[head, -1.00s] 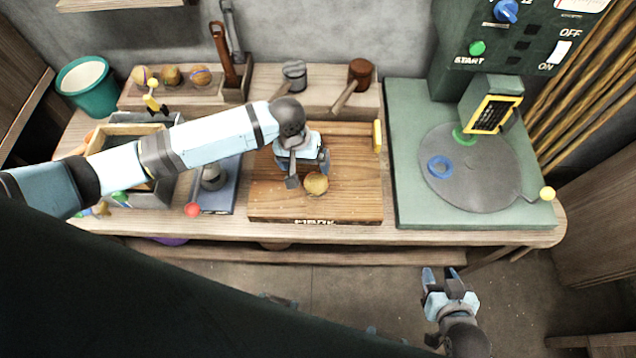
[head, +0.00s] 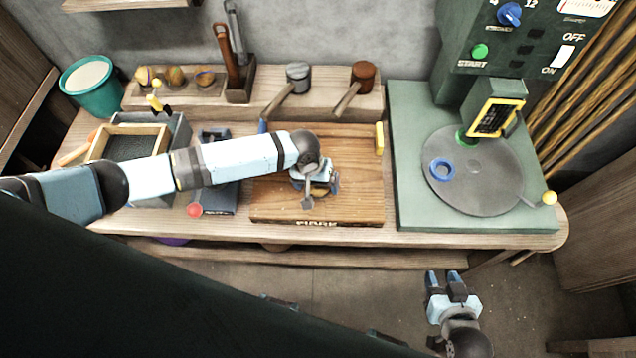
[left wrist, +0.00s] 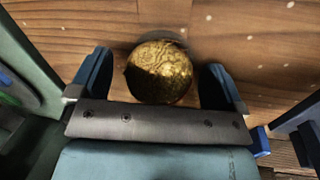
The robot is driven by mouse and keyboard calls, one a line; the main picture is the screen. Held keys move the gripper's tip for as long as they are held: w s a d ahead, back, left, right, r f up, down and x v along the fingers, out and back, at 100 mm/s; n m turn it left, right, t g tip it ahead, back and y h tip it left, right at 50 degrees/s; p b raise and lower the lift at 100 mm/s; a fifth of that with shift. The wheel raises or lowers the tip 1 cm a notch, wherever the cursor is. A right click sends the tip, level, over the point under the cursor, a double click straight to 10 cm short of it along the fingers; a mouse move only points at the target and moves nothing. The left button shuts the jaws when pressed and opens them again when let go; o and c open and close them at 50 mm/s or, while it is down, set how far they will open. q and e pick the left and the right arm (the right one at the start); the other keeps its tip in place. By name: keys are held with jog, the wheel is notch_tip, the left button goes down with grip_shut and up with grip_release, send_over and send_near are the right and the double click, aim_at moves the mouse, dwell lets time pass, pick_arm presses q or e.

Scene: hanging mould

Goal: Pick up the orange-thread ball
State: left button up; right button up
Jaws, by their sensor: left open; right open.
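A round golden-brown ball (left wrist: 160,72) lies on the wooden board (head: 356,190). Thread colour cannot be made out on it. My left gripper (head: 317,186) is open over the board, with its fingers on either side of the ball in the left wrist view, a gap showing at each side. In the head view the gripper mostly hides this ball. Three more balls sit on the back shelf: a left one (head: 143,76), a middle one (head: 176,76) and a right one (head: 205,78) with a coloured band. My right gripper (head: 445,281) is open and empty in front of the table.
A green machine with a round grey plate (head: 490,185) and a blue ring (head: 442,170) stands right of the board. A wooden-rimmed tray (head: 165,140) and a teal bucket (head: 98,102) are left.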

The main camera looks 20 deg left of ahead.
pick_arm(q)
jog(key=c, duration=1)
jog(key=shift+r, duration=0.1)
